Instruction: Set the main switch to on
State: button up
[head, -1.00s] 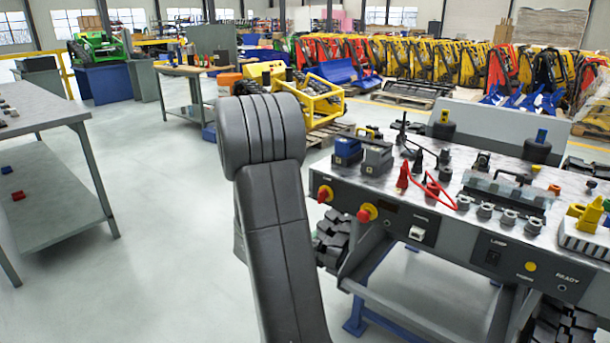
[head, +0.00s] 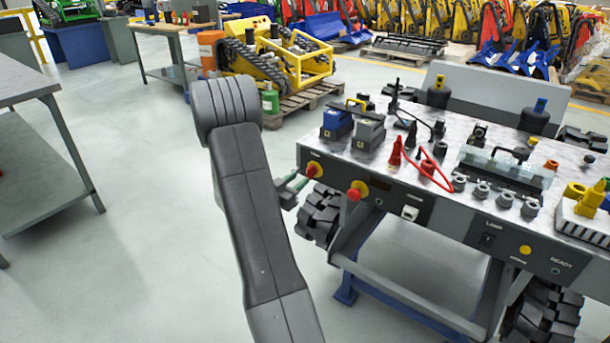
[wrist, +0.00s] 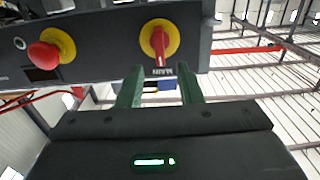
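The main switch (wrist: 158,41) is a red handle on a yellow disc, with a MAIN label beside it. In the wrist view its handle is upright in the picture, toward the label. In the head view the switch (head: 312,170) is at the left end of the console's front panel. My gripper (wrist: 160,76) has two green fingers spread apart with nothing between them. They point at the panel, with the switch roughly centred just beyond the tips. In the head view my gripper (head: 299,181) shows partly beside the switch, largely hidden by my arm.
A red mushroom button (wrist: 44,55) on a yellow disc sits beside the switch; it also shows in the head view (head: 357,190). The console (head: 420,225) carries batteries, a red cable and several fittings. A grey table (head: 50,135) stands left, with open floor between.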

aim_at(307, 173)
jog(key=x, duration=0.5)
grip_shut()
